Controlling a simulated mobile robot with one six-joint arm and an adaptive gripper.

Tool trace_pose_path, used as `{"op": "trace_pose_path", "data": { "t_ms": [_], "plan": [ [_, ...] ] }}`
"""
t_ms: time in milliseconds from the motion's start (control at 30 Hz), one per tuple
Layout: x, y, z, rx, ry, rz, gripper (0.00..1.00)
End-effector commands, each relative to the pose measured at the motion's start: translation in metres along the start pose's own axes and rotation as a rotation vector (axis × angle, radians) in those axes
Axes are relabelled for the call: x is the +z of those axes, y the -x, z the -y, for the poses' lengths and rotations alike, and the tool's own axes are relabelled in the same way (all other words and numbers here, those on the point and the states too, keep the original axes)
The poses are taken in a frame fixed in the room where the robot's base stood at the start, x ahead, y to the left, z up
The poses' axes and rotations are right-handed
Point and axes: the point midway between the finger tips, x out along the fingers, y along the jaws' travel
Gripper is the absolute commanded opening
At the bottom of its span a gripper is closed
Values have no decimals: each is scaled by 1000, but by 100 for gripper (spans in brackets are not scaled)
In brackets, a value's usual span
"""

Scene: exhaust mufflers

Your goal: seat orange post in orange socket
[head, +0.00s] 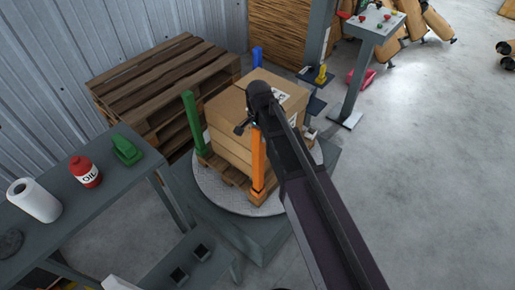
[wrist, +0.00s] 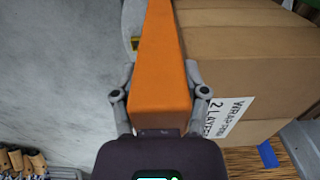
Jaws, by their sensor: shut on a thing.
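The orange post (head: 259,158) stands about upright at the near corner of the boxes in the head view. My gripper (head: 250,124) is shut on its upper part, and my arm comes in from the lower right. In the wrist view the orange post (wrist: 159,70) fills the space between the two fingers of my gripper (wrist: 158,92). An orange socket (head: 257,195) shows at the post's foot, on the pallet corner. I cannot tell whether the post's lower end is inside it or just above. The socket does not show clearly in the wrist view.
Stacked cardboard boxes (head: 228,135) on a round turntable (head: 223,193) stand close beside the post. A green post (head: 193,122) and a blue post (head: 257,57) stand at other corners. A bench (head: 75,215) is at left, stacked pallets (head: 160,80) behind.

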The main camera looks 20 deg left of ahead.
Motion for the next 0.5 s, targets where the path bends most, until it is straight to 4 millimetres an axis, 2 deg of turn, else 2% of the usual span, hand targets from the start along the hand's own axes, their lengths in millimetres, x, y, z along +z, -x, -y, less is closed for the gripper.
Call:
{"op": "trace_pose_path", "data": {
  "t_ms": [33,133,500],
  "plan": [
    [0,-7,0,0,0,0,0],
    [0,-10,0,0,0,0,0],
    [0,-10,0,0,1,0,0]
  ]
}}
